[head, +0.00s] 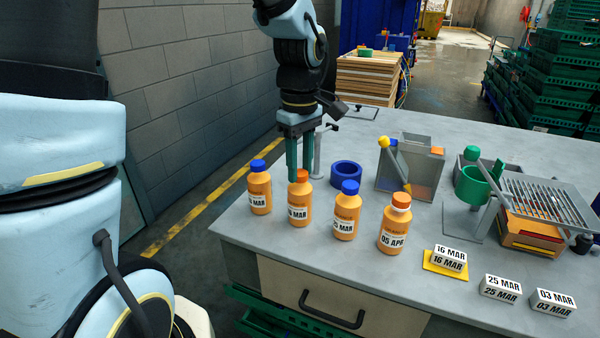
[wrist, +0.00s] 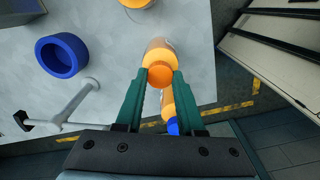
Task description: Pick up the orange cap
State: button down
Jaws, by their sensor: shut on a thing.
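The orange cap (head: 302,175) sits on the second bottle (head: 299,204) from the left in the head view, which is labelled MAR. My gripper (head: 298,176) points down over this bottle, with its green fingers at the cap. In the wrist view the orange cap (wrist: 161,75) lies between the tips of my gripper (wrist: 160,78), which is shut on it. The bottle stands upright on the table. Another orange cap (head: 401,201) is on the rightmost bottle (head: 394,228), labelled 05 APR.
Blue-capped bottles stand on both sides, at left (head: 259,189) and right (head: 346,213). A blue ring (head: 346,174) lies behind them. Date blocks (head: 449,258) stand at the front right. A grey bin (head: 420,165) and a wire rack (head: 545,200) stand farther right.

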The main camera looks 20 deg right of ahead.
aim_at(300, 172)
jog(key=shift+r, duration=0.1)
notch_tip(300, 172, up, 10)
jog(key=b, duration=0.2)
dwell(1.0)
